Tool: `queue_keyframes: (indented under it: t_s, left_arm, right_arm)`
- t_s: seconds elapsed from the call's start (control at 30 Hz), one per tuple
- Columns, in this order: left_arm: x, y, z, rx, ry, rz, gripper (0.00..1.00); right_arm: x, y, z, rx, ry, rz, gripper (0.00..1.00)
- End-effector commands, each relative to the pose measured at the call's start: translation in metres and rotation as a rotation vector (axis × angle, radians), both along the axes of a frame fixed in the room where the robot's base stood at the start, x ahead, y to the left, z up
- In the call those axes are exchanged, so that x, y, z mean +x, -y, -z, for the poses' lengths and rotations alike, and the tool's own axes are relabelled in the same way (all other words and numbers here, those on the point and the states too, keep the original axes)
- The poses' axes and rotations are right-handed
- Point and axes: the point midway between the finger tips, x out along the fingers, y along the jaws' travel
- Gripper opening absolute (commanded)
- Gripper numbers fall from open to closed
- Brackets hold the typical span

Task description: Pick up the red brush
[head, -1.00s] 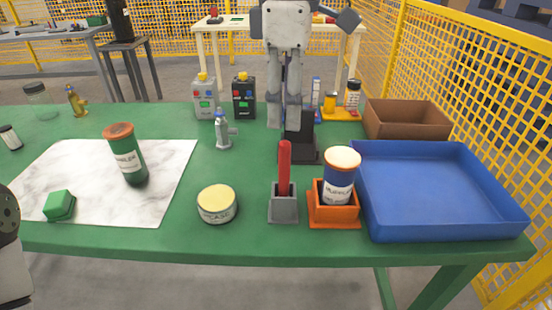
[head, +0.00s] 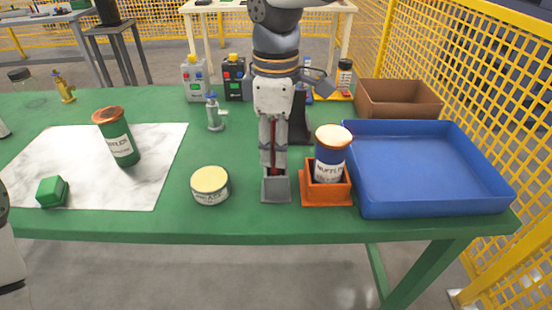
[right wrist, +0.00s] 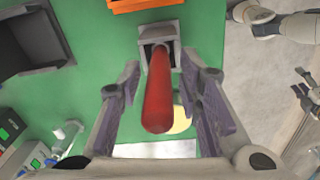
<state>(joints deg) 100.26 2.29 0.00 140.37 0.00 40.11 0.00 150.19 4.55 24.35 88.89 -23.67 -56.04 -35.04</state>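The red brush (head: 273,156) stands upright in a grey holder (head: 276,191) on the green table. In the head view, my right gripper hides most of its handle. In the right wrist view, the red handle (right wrist: 158,95) rises between the two fingers, with a gap on each side. My right gripper (head: 274,168) is open, pointing down around the handle just above the holder; it also shows in the right wrist view (right wrist: 162,76). The brush's lower end is hidden in the holder. My left gripper is out of view; only part of the left arm shows at the left edge.
An orange holder (head: 312,194) with a blue container (head: 330,168) stands close on the right, beside a blue tray (head: 372,207). A round yellow-lidded tin (head: 210,187) is on the left. A black stand (head: 301,125) rises behind the brush. The table front is clear.

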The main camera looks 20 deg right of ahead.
Motion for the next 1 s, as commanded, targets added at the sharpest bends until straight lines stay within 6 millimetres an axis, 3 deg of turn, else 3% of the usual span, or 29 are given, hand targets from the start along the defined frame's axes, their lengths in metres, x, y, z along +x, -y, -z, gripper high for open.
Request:
queue_keyframes:
  t_s: [0.03,0.1,0.47,0.8,1.0]
  left_arm:
    - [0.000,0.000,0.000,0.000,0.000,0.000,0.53]
    - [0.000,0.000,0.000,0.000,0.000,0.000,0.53]
    - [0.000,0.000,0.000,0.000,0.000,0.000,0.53]
    - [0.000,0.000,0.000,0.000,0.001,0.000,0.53]
    - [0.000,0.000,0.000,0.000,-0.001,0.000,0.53]
  right_arm:
    - [0.000,0.000,0.000,0.000,0.000,0.000,0.14]
    - [0.000,0.000,0.000,0.000,0.000,0.000,0.00]
    - [0.001,0.000,-0.006,0.001,0.003,0.001,0.00]
    - [0.001,0.000,-0.084,0.001,0.003,0.001,0.00]
    - [0.000,0.000,-0.100,0.001,-0.003,0.000,0.00]
